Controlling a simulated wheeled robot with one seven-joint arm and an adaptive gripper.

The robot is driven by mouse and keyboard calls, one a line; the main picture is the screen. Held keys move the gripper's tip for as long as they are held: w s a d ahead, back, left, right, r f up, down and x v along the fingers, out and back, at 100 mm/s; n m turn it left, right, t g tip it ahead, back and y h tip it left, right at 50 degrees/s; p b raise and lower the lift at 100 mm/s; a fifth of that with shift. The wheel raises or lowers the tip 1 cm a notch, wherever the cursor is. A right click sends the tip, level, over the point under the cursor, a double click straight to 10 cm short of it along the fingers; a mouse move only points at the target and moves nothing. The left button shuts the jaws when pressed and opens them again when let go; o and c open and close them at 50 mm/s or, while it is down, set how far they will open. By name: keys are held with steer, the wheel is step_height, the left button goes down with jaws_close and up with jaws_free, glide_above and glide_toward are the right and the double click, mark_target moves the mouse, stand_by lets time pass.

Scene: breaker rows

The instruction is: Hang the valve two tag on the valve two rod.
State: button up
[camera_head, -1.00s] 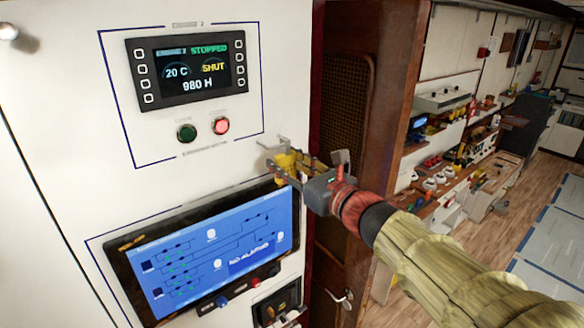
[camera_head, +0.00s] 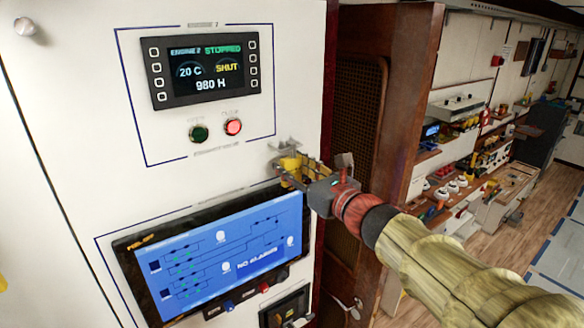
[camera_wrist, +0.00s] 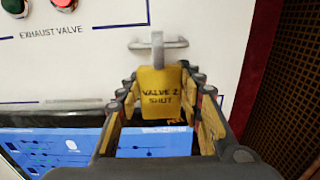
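The valve two tag (camera_wrist: 158,95) is a yellow plate reading "VALVE 2 SHUT", with a grey hook at its top. It stands upright between the fingertips of my gripper (camera_wrist: 159,85), which appear to press on its two side edges. The valve two rod (camera_wrist: 175,43) is a short horizontal metal bar on the white panel. The hook overlaps the rod in the wrist view; whether it bears on it cannot be told. In the head view my gripper (camera_head: 287,169) is at the panel, with the yellow tag (camera_head: 290,163) partly hidden by the fingers.
A blue-lit screen (camera_head: 215,255) sits below the rod. An engine display (camera_head: 204,67) and green and red buttons (camera_head: 233,126) are above it. A brown door frame (camera_head: 400,90) stands close on the right. Shelves and open floor lie beyond.

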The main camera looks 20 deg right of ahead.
steer(key=o, duration=0.5)
steer(key=shift+o, duration=0.2)
steer(key=v, duration=1.2)
steer(key=s+a+f+n+g+h+b, duration=0.1)
steer(key=s+f+n+g+b, duration=0.3)
steer(key=f+n+b, duration=0.5)
steer(key=s+a+f+n+g+h+b, duration=0.1)
steer(key=s+f+n+b, duration=0.7)
steer(key=f, duration=1.5)
steer(key=s+a+f+n+g+h+b, duration=0.1)
steer(key=s+f+n+g+h+b, duration=0.2)
steer(key=s+f+n+g+b, duration=0.3)
step_height(320, 180, down, 10)
steer(key=n+b, duration=0.4)
steer(key=n, duration=0.5)
steer(key=shift+s+a+f+g+h+b, duration=0.2)
steer(key=shift+a+g+h+b, duration=0.1)
steer(key=shift+a+b, duration=0.1)
